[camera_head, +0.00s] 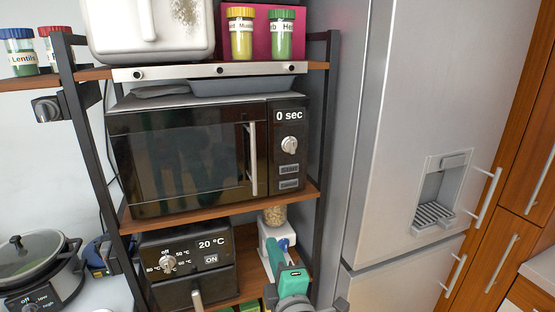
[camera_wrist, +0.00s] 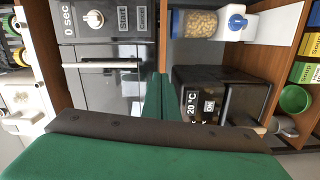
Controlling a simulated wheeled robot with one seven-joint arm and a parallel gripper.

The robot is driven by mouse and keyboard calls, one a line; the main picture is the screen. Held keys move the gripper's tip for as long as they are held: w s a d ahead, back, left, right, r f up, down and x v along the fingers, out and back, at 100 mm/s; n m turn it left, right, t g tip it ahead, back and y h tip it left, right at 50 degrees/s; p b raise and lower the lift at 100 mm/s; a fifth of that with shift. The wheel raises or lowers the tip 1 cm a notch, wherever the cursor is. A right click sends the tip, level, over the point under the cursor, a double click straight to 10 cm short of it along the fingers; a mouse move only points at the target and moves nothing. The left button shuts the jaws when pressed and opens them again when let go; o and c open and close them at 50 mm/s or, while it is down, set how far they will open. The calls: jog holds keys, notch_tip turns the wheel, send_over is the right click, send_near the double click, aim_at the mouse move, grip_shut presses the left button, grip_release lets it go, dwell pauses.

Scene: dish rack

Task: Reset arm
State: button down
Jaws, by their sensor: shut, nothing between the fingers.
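My gripper (camera_head: 279,252) shows in the head view as teal-green parts at the lower right of the shelf rack, in front of a white dispenser (camera_head: 263,232). It also fills the lower part of the wrist view with dark and green parts (camera_wrist: 157,95). It is shut and empty. The wrist view is turned sideways and shows the microwave (camera_wrist: 110,70) and the black air fryer (camera_wrist: 215,92) beyond the gripper. Much of my arm is outside the head view.
The microwave (camera_head: 185,155) stands above the air fryer (camera_head: 190,262) on the rack (camera_head: 328,100). The refrigerator (camera_head: 425,100) is just to the right. A slow cooker (camera_head: 35,262) is at lower left.

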jog(key=s+f+m+h, duration=0.2)
jog(key=s+f+m, duration=0.55)
jog(key=f, duration=0.45)
jog(key=s+f+m+h, duration=0.2)
jog(key=s+f+m, duration=0.5)
jog(key=f, duration=0.6)
jog(key=s+f+m+g, duration=0.1)
jog(key=s+f+m, duration=0.1)
jog(key=s, duration=1.1)
jog(key=s+d+f+m+g, duration=0.1)
jog(key=s+f+m, duration=0.2)
jog(key=s, duration=1)
jog(key=shift+d+h, duration=0.2)
jog(key=shift+h, duration=0.1)
